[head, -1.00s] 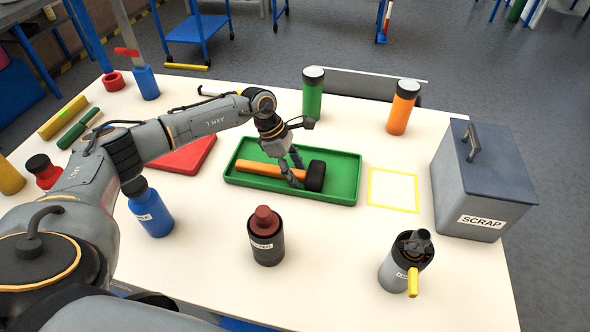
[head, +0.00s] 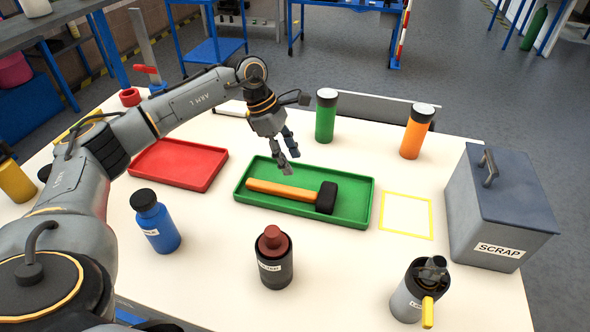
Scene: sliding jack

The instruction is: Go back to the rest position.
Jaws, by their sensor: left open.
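My left gripper (head: 289,162) is open and empty in the head view. It hangs above the back edge of the green tray (head: 352,214), clear of the mallet. The mallet with an orange handle and black head (head: 290,193) lies in the green tray, its head toward the right. My left arm reaches in from the left across the table. My right gripper is not in view.
A red tray (head: 180,163) lies left of the green one. Blue (head: 155,222), dark (head: 274,262), green (head: 326,116) and orange (head: 416,132) bottles stand around. The grey SCRAP bin (head: 497,208) and a grey canister (head: 412,298) are at right. The yellow-outlined square (head: 406,214) is empty.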

